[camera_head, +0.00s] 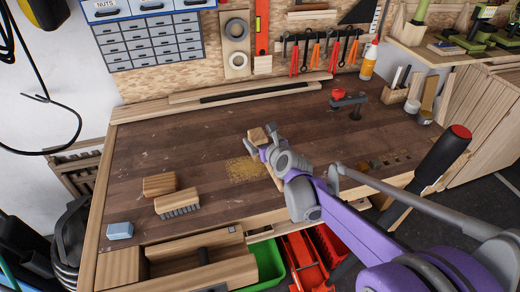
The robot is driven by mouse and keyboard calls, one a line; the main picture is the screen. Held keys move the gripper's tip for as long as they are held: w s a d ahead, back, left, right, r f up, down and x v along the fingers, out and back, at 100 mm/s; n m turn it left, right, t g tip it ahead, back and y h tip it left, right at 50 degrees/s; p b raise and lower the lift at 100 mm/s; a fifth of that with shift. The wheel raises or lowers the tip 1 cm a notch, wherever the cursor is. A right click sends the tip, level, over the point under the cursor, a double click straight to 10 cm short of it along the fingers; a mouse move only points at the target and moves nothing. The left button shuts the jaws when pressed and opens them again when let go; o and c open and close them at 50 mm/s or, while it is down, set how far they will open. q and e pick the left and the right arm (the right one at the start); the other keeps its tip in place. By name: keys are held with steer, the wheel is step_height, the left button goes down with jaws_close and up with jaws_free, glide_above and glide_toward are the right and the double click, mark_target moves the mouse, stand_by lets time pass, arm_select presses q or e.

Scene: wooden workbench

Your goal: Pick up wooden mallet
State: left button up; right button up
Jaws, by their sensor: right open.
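The wooden mallet's light block-shaped head (258,135) shows on the workbench (200,140), just beyond my right gripper. A strip of light wood, apparently its handle, shows below the gripper; most of it is hidden by my wrist. My right gripper (264,151) is open, over the mallet close behind its head. I cannot tell whether the fingers touch the wood. My left gripper is not in view.
A wooden block (159,184), a brush (177,203) and a blue block (120,231) lie at the left. Sawdust (243,169) lies left of the gripper. A red-topped clamp (350,100) stands at the back right. The bench's middle left is clear.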

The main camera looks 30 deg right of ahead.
mark_target(257, 136)
steer(key=x, duration=0.4)
steer(key=shift+w+f, duration=0.1)
steer(key=shift+f, duration=0.05)
steer(key=shift+c, duration=0.3)
jaws_close()
